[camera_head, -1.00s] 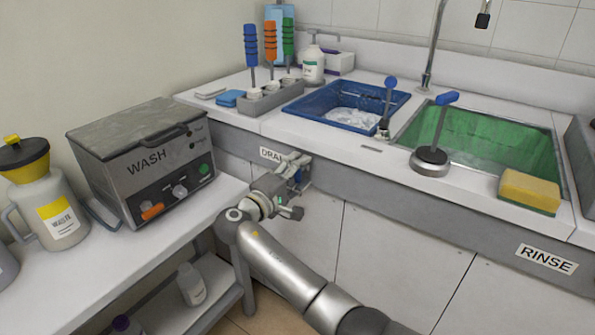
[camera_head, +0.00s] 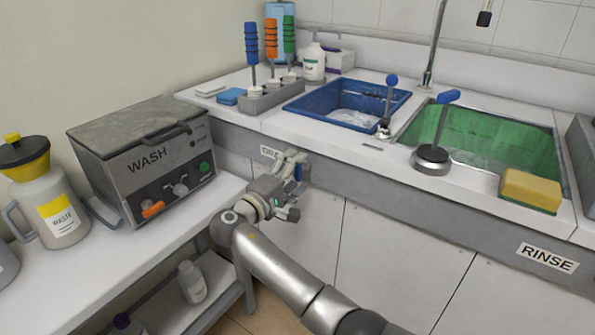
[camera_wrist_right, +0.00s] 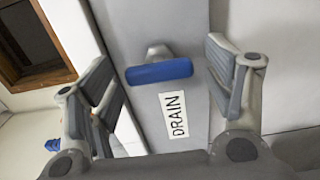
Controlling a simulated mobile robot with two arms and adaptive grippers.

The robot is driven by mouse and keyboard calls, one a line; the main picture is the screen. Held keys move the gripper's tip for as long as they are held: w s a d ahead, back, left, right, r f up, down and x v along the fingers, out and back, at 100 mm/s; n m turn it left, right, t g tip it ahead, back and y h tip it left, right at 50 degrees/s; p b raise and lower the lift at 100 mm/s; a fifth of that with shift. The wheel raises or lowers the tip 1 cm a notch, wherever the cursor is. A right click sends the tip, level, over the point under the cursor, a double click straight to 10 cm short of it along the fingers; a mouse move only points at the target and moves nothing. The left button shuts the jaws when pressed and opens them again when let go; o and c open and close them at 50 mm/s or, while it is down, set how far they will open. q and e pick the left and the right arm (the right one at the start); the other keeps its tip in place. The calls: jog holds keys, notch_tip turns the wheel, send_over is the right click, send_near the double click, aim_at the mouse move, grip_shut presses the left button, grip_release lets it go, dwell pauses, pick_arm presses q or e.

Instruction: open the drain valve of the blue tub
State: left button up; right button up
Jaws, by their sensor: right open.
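The blue tub (camera_head: 318,99) is set in the white counter in the head view, with clear or white contents. Its drain valve shows in the right wrist view as a blue bar handle (camera_wrist_right: 160,72) on a short grey stem, beside the DRAIN label (camera_wrist_right: 173,115) on the grey front panel. The handle lies crosswise in that view. My right gripper (camera_head: 291,166) is at the counter front below the tub and mostly hides the valve in the head view. In the wrist view its fingers (camera_wrist_right: 158,62) are open on either side of the handle, with visible gaps. My left gripper is not in view.
A grey WASH machine (camera_head: 150,150) and a yellow-topped jug (camera_head: 50,205) stand on the left bench. The green rinse basin (camera_head: 490,135), a blue-handled plunger (camera_head: 431,158) and a sponge (camera_head: 531,189) are at the right. White cabinet doors lie below the counter.

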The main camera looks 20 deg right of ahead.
jog(key=v, duration=1)
jog(key=shift+s+a, duration=0.3)
